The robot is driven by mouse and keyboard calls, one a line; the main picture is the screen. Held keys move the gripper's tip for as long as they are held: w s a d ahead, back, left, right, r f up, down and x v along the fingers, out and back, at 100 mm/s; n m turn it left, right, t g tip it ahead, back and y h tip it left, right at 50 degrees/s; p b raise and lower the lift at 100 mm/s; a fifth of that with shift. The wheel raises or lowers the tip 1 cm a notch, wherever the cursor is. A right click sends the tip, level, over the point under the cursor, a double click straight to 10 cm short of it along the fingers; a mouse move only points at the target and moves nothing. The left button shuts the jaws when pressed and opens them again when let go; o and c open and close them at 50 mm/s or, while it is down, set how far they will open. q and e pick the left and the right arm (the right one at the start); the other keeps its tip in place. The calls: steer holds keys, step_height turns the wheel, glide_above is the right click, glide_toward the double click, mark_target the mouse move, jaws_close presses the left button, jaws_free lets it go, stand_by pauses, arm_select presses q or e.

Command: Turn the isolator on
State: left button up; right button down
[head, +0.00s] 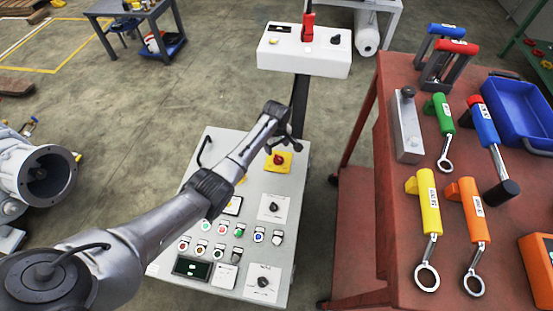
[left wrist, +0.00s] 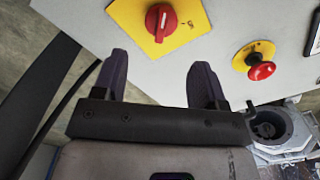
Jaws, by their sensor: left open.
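The isolator (head: 278,160) is a red rotary knob on a yellow plate at the upper right of the grey control panel (head: 213,143). In the left wrist view the red knob (left wrist: 161,20) sits ahead of my fingers, near the top edge, with "ON" lettering on the plate below it. My left gripper (head: 287,140) is beside the yellow plate in the head view. In the left wrist view its two dark fingers (left wrist: 157,82) are spread apart with nothing between them. The knob is apart from the fingers. My right gripper is not in view.
A red emergency stop button (left wrist: 261,71) on a yellow plate is right of the isolator in the wrist view. Coloured buttons and two black knobs fill the lower panel. A red table (head: 372,165) with coloured-handled tools stands at the right. A white box (head: 303,58) stands behind the panel.

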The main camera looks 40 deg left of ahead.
mark_target(277, 155)
arm_select(q)
steer(key=shift+f+b, duration=1.65)
steer(key=shift+f, duration=1.4)
steer(key=shift+c, duration=0.2)
steer(key=c, duration=0.8)
steer(key=shift+c, duration=0.2)
